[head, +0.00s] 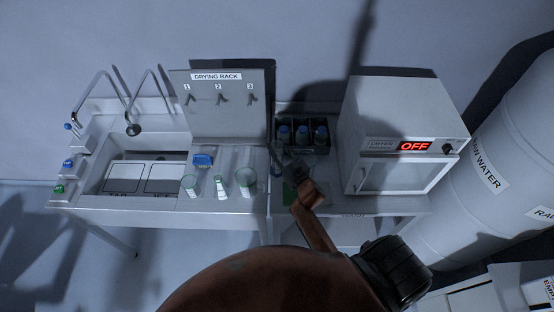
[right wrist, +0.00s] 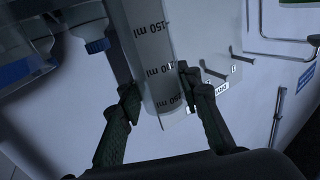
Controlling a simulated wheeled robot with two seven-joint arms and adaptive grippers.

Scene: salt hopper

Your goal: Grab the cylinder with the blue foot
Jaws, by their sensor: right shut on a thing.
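My right gripper (head: 284,168) is over the counter between the sink unit and the dryer. In the right wrist view its two fingers (right wrist: 158,92) are shut on a clear measuring cylinder (right wrist: 150,50) with dark ml marks, one finger on each side. My left gripper is not in view.
Glassware with green markings (head: 246,178) and a blue item (head: 203,160) stand left of my gripper. A dark crate (head: 318,149) holds blue-capped bottles behind it. The drying rack (head: 225,105) has numbered hooks. The dryer (head: 400,130) reads OFF. A green patch lies near the gripper.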

